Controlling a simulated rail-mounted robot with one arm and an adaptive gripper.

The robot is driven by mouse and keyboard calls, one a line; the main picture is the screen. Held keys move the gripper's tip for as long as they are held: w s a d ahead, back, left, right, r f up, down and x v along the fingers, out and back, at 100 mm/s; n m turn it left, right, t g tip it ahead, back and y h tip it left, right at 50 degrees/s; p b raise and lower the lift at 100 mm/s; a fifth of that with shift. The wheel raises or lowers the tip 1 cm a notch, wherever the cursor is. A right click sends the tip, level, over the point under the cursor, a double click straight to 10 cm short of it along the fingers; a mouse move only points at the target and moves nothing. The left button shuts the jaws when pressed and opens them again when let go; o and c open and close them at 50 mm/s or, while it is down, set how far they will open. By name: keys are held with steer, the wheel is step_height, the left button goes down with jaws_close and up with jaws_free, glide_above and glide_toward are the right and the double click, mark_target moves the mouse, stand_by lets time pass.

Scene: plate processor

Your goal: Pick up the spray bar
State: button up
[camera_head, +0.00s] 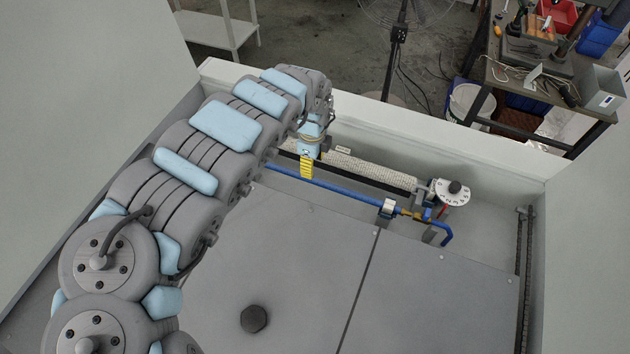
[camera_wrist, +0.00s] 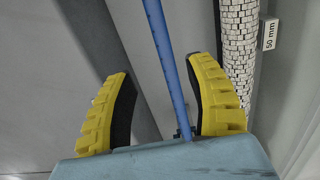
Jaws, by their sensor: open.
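The spray bar, seen as a long thin blue pipe (camera_head: 335,190), runs along the far side of the machine's grey covers. Its right end has a brass fitting and bends down. In the wrist view the blue pipe (camera_wrist: 166,45) passes between the two yellow finger pads of my gripper (camera_wrist: 158,68), closer to the right pad. Neither pad visibly touches it. My gripper also shows in the head view (camera_head: 306,170), pointing down over the bar's left part. It is open and empty. My arm hides the bar's left end in the head view.
A white textured roller (camera_head: 370,169) lies behind the bar and close to the right finger (camera_wrist: 238,45). A white dial (camera_head: 452,192) and a bar clamp (camera_head: 388,208) stand at the right. Pale walls enclose the machine. Flat grey covers (camera_head: 300,270) lie in front.

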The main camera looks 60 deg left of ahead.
mark_target(315, 180)
steer(key=shift+f, duration=2.1)
steer(key=shift+w+d+f, duration=0.1)
steer(key=shift+w+f, duration=0.1)
steer(key=shift+f, duration=0.45)
steer(key=shift+w+d+f, duration=0.1)
steer(key=shift+w+f, duration=0.05)
steer(key=shift+f, duration=0.5)
steer(key=shift+a+f, duration=0.15)
steer(key=shift+f, duration=1.05)
jaws_close()
